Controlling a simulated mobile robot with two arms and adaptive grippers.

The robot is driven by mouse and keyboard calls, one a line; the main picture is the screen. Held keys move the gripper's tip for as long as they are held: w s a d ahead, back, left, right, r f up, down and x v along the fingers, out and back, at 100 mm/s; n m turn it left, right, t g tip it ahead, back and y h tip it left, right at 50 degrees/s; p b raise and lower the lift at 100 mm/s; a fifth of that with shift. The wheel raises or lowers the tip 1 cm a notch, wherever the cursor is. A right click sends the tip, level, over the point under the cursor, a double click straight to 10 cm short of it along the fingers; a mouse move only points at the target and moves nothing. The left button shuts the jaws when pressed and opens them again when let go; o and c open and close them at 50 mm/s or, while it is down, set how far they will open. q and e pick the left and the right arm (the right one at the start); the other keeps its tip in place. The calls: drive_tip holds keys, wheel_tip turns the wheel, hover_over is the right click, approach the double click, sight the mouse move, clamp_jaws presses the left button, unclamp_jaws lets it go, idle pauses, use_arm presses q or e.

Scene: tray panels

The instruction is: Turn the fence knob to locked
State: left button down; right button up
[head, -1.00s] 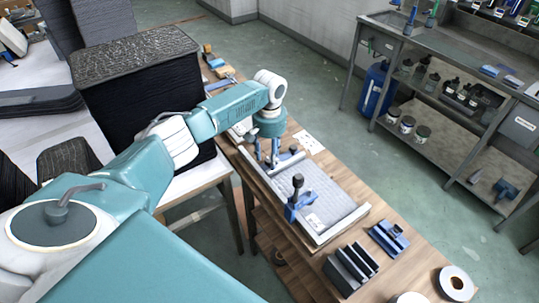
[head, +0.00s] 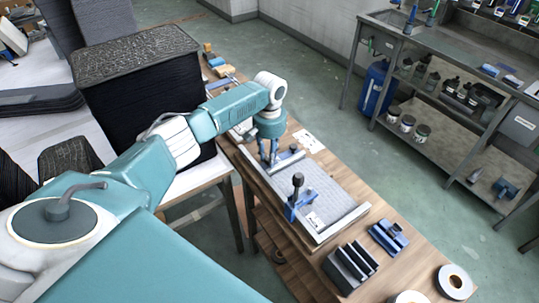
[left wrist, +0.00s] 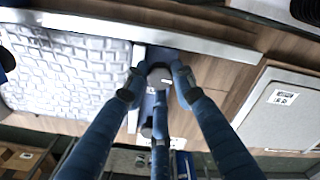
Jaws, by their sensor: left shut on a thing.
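My left gripper (head: 268,158) points down at the upper left end of the tray jig (head: 309,223), which lies on the wooden workbench. In the left wrist view its blue fingers (left wrist: 159,82) are closed around a dark round fence knob (left wrist: 159,77). The knob sits on a blue-grey fence piece (left wrist: 152,55) beside the white quilted panel (left wrist: 68,70). Much of the knob is hidden by the fingers, and I cannot read its setting. In the head view the gripper hides the knob. My right gripper is not in view.
A blue clamp with a black handle (head: 298,188) stands on the jig, close to my gripper. A blue device (head: 388,237), a black slotted block (head: 350,265) and a tape roll (head: 454,281) lie toward the lower right. A tall black stack (head: 140,95) stands left, near my arm.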

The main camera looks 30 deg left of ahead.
use_arm(q)
drive_tip(key=m+p, duration=0.1)
drive_tip(key=m, duration=0.2)
drive_tip(key=shift+r, duration=0.1)
drive_tip(key=m+p, duration=0.1)
drive_tip(key=m, duration=0.9)
drive_tip(key=shift+m, duration=2.1)
